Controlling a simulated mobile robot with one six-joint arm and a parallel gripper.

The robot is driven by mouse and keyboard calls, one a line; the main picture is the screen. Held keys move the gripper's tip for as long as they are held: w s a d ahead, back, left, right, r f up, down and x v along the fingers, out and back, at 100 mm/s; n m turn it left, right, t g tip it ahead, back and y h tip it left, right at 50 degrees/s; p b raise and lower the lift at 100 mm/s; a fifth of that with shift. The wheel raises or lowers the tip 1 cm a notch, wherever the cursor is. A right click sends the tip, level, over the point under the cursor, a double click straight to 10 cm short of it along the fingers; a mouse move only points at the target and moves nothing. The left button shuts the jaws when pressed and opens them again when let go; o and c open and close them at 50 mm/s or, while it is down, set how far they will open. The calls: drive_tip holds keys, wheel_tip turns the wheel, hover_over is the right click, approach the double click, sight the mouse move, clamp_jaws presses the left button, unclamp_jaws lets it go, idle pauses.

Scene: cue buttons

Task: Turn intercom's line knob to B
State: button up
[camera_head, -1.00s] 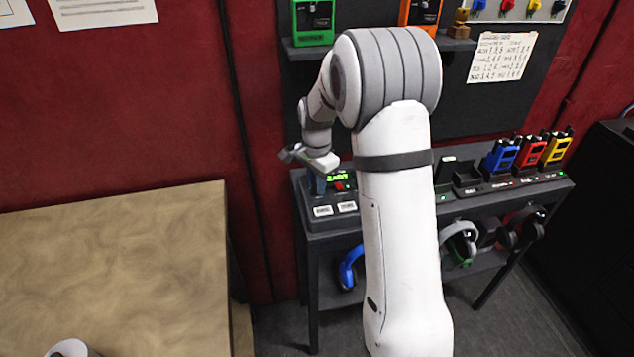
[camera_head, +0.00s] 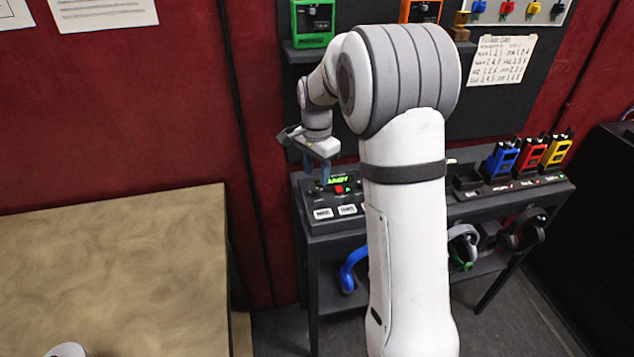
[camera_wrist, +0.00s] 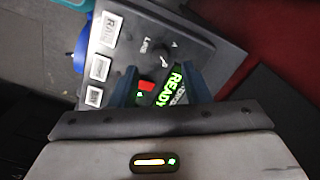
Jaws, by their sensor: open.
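The intercom (camera_head: 327,222) is a dark box at the left end of the table, with a lit green display, a red button and white labelled keys. In the wrist view, its black line knob (camera_wrist: 158,59) sits beside the word "LINE" and a letter "A". I cannot tell where its pointer is set, and I see no B. The green "READY" display (camera_wrist: 172,88) and red button (camera_wrist: 146,86) show between my fingers. My gripper (camera_head: 317,174) is open and empty above the intercom, its blue fingers pointing down. The knob lies just beyond the fingertips in the wrist view.
Blue, red and yellow radios (camera_head: 530,155) stand in chargers at the table's right. Headsets (camera_head: 490,240) hang below. A green device (camera_head: 313,22) sits on a shelf above my gripper. A tan table (camera_head: 110,270) stands at left. My arm hides the table's middle.

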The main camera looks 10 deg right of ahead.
drive_tip(key=shift+r, duration=1.35)
drive_tip(key=s+r+n+t, duration=0.1)
drive_tip(key=s+r+n, duration=0.2)
drive_tip(key=s, duration=0.4)
drive_tip(key=s+r+n+t, duration=0.1)
drive_tip(key=s+r+n, duration=0.25)
drive_tip(key=s, duration=0.45)
drive_tip(key=s+f+n+t, duration=0.1)
drive_tip(key=s+n, duration=0.4)
drive_tip(key=s, duration=0.8)
drive_tip(key=shift+s+f+n, duration=0.3)
drive_tip(key=shift+s+n, duration=0.05)
drive_tip(key=shift+s, duration=0.05)
